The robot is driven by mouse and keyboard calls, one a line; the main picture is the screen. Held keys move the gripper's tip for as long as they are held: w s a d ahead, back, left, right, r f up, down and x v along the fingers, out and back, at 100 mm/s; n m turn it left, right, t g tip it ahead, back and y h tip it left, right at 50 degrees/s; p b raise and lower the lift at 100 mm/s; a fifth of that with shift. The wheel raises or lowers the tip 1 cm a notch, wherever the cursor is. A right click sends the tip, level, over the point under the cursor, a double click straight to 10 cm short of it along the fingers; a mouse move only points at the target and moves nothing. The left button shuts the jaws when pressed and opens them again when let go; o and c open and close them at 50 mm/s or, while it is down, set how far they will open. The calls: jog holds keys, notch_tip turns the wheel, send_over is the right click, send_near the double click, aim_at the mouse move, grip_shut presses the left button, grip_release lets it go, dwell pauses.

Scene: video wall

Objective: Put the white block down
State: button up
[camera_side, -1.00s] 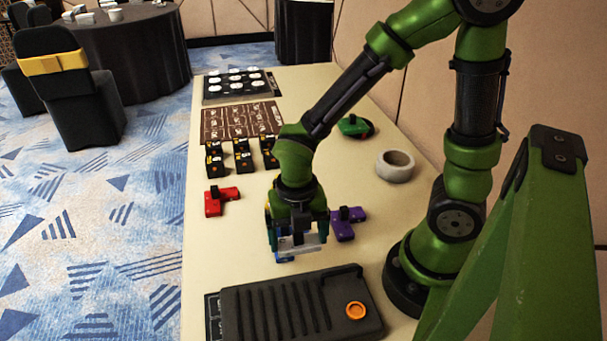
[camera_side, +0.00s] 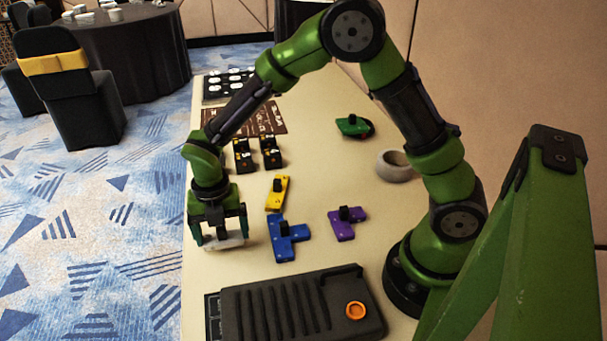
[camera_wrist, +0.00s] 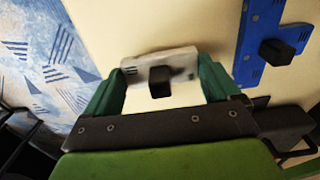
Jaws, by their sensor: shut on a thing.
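The white block (camera_side: 224,242) is a flat piece with a black knob on top, seen in the wrist view (camera_wrist: 160,70). My gripper (camera_side: 220,225) is shut on it, with a green finger on each side in the wrist view (camera_wrist: 160,88). The block is low over the left edge of the table; I cannot tell whether it touches the tabletop. In the side view my gripper hides most of the block.
A blue piece (camera_side: 285,238) lies right of my gripper, with yellow (camera_side: 277,193) and purple (camera_side: 346,223) pieces beyond. A dark ribbed tray (camera_side: 260,305) is in front. Black blocks (camera_side: 243,155) stand behind. Carpet (camera_side: 120,230) lies past the table's left edge.

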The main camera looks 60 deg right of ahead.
aim_at(241, 234)
jog(key=shift+f, duration=1.05)
jog(key=shift+f, duration=0.1)
jog(key=o, duration=0.9)
jog(key=shift+o, duration=0.2)
notch_tip(241, 234, up, 12)
jog(key=shift+r, duration=0.1)
jog(key=s+d+r+m+t+y, duration=0.1)
jog(key=s+d+r+m+t, duration=0.2)
jog(key=m, duration=1.2)
jog(key=s+d+r+m+t+y, duration=0.1)
jog(key=s+d+r+m+t, duration=0.3)
jog(key=s+m, duration=0.9)
jog(key=shift+d+r+m, duration=1.55)
jog(key=shift+r+m, duration=0.05)
jog(key=shift+r, duration=0.7)
